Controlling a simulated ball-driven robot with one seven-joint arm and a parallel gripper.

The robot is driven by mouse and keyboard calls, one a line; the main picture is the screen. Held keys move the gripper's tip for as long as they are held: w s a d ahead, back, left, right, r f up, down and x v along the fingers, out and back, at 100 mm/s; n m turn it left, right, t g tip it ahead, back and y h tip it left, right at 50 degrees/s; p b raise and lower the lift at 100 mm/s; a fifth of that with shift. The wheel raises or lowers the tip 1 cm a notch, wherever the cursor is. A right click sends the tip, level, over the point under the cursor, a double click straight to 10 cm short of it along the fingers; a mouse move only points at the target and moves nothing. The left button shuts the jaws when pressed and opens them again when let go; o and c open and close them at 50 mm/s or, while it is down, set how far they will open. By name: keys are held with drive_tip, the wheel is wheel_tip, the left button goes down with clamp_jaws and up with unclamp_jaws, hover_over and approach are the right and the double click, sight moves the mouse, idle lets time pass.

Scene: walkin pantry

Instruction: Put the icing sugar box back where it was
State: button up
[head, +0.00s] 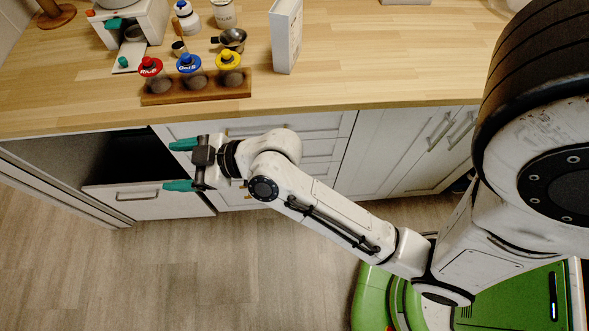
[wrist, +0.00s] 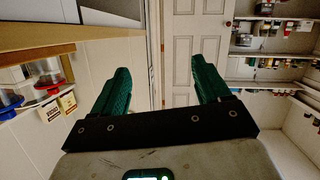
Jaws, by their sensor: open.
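A tall white box (head: 286,38) stands upright on the wooden counter, right of the jar rack; its label is too small to read, so I cannot be sure that it is the icing sugar box. My gripper (head: 180,165) is in front of the counter, below its top edge in the picture, with its teal fingers apart and nothing between them. It is left of the white box and well apart from it. In the wrist view my gripper (wrist: 160,72) is also open and empty, facing a white door (wrist: 195,45); the white box is not recognisable there.
A wooden rack (head: 195,88) holds jars with red, blue and yellow lids near the counter's front edge. Behind it are a white appliance (head: 130,22), a metal cup (head: 232,39) and a canister (head: 223,13). An open drawer (head: 150,205) juts out below. Counter right of the box is clear.

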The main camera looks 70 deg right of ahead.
drive_tip(key=s+d+f+m+g+h, duration=0.2)
drive_tip(key=s+f+g, duration=0.4)
drive_tip(key=s, duration=0.5)
drive_tip(key=s+d+f+m+g+h, duration=0.2)
drive_tip(key=s+f+g, duration=0.4)
drive_tip(key=s, duration=0.4)
drive_tip(key=shift+s+d+f+m+g, duration=0.4)
drive_tip(key=shift+d+m+g, duration=0.25)
drive_tip(key=shift+d, duration=0.3)
drive_tip(key=shift+w, duration=0.1)
